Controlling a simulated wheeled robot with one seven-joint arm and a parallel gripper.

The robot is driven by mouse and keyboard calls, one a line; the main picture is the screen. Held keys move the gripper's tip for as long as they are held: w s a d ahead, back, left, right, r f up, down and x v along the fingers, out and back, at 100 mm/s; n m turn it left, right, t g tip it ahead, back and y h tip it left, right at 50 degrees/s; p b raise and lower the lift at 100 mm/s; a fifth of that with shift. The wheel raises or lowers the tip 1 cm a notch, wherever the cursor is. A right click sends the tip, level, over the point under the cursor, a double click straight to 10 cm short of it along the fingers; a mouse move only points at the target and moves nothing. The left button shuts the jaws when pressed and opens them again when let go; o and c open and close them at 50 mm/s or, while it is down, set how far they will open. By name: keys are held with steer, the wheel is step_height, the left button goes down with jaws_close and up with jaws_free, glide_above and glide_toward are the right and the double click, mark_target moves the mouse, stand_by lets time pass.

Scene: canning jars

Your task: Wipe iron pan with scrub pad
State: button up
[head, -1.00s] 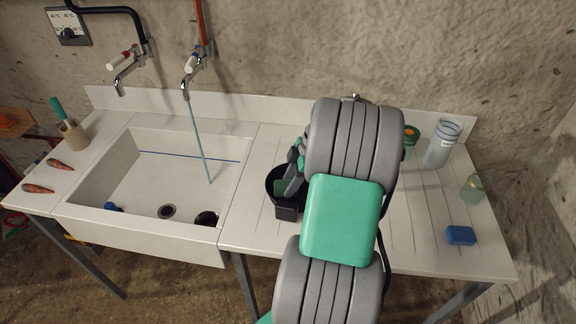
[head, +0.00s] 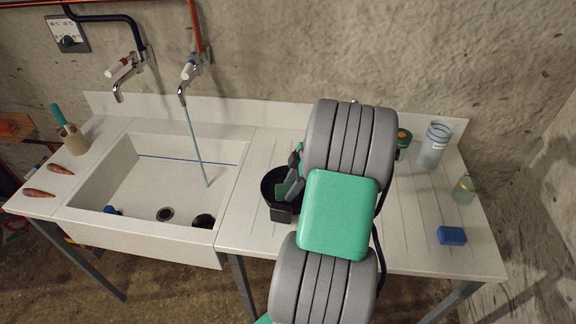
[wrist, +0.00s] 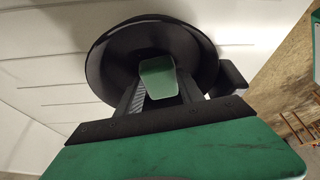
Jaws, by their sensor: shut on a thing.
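The black iron pan (head: 267,188) sits on the white drainboard, just right of the sink. It also shows in the wrist view as a dark round bowl (wrist: 108,65) with a short black piece at its right side. My gripper (head: 287,191) reaches down into the pan. In the wrist view my gripper (wrist: 160,92) is shut on the green scrub pad (wrist: 158,75), which lies between the fingers over the inside of the pan. I cannot tell if the pad touches the pan's floor. My arm hides the area right of the pan in the head view.
The sink (head: 165,185) is left of the pan, with a thin stream of water falling from a tap (head: 188,78).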

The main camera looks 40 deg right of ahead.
mark_target(281, 188)
steer(key=shift+s+a+f, duration=0.1)
steer(key=shift+s, duration=0.05)
steer(key=shift+s+a+f+b, duration=0.1)
steer(key=shift+s+f+b, duration=0.1)
steer(key=shift+b, duration=0.2)
steer(key=shift+w+a+r, duration=0.1)
steer(key=shift+w+a, duration=0.15)
steer(key=shift+w, duration=0.2)
steer(key=shift+w+a+r, duration=0.1)
steer(key=shift+w+a, duration=0.15)
steer(key=shift+w, duration=0.45)
steer(key=r+p, duration=0.1)
steer(key=r, duration=0.3)
steer(key=shift+w+a+p, duration=0.15)
steer(key=shift+a+p, duration=0.05)
steer(key=shift+p, duration=0.15)
steer(key=shift+w+r+p, duration=0.15)
steer(key=shift+r+p, duration=0.15)
steer(key=shift+r, duration=0.1)
steer(key=shift+r+p, duration=1.2)
steer(key=shift+r, duration=0.6)
